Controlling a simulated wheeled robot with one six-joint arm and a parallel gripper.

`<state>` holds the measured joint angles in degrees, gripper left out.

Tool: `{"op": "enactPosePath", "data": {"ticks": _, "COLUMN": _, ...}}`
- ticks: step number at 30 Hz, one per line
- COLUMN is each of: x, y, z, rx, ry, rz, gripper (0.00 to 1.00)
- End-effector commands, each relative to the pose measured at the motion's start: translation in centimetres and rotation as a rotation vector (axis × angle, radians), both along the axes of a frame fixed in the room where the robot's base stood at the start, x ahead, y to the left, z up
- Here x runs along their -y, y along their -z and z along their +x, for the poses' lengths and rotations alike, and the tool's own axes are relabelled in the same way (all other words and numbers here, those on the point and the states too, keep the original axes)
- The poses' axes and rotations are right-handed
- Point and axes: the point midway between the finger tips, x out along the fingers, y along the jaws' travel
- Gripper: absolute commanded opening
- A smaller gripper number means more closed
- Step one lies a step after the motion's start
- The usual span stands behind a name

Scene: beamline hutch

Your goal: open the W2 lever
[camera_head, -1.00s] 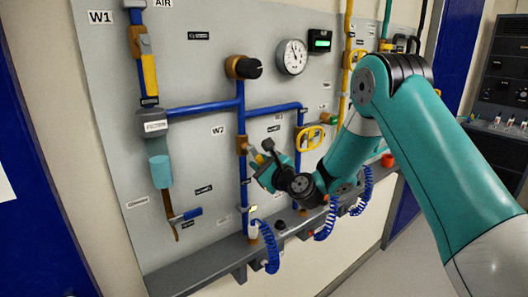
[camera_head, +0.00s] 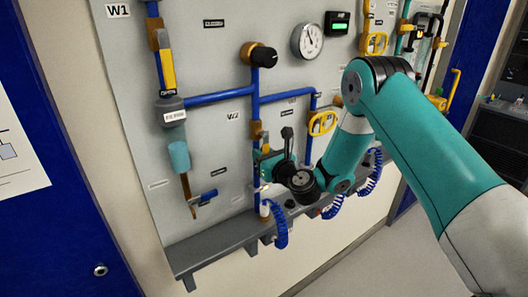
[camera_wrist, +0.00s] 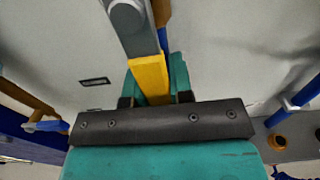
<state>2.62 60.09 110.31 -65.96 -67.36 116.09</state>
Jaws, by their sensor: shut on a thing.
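The W2 valve (camera_head: 257,132) sits on the vertical blue pipe, just right of the W2 label (camera_head: 233,116). In the wrist view its lever has a grey metal arm (camera_wrist: 138,40) with a round pivot bolt at the top and a yellow sleeve (camera_wrist: 150,78). My gripper (camera_head: 264,162) is just below the valve in the head view, close in front of the pipe. In the wrist view my gripper (camera_wrist: 154,95) is shut on the yellow sleeve, with a teal finger on each side. My fingers hide the sleeve's lower end, and the lever is mostly hidden in the head view.
The W1 valve lever (camera_head: 168,70) is yellow and in line with its pipe at the left. A knob (camera_head: 263,56), a gauge (camera_head: 307,41) and a yellow handle (camera_head: 322,122) are near my arm. A grey ledge (camera_head: 215,248) with coiled blue hoses runs below.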

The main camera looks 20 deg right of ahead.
Motion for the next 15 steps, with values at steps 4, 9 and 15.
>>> {"op": "enactPosePath", "data": {"ticks": 4, "x": -0.07, "y": -0.01, "z": -0.03, "rx": -0.004, "ry": -0.001, "rz": 0.015, "gripper": 0.0}}
{"op": "enactPosePath", "data": {"ticks": 9, "x": -0.11, "y": -0.01, "z": -0.05, "rx": -0.004, "ry": -0.002, "rz": 0.016, "gripper": 0.0}}
{"op": "enactPosePath", "data": {"ticks": 15, "x": -0.12, "y": -0.02, "z": -0.05, "rx": -0.004, "ry": -0.002, "rz": 0.016, "gripper": 0.46}}
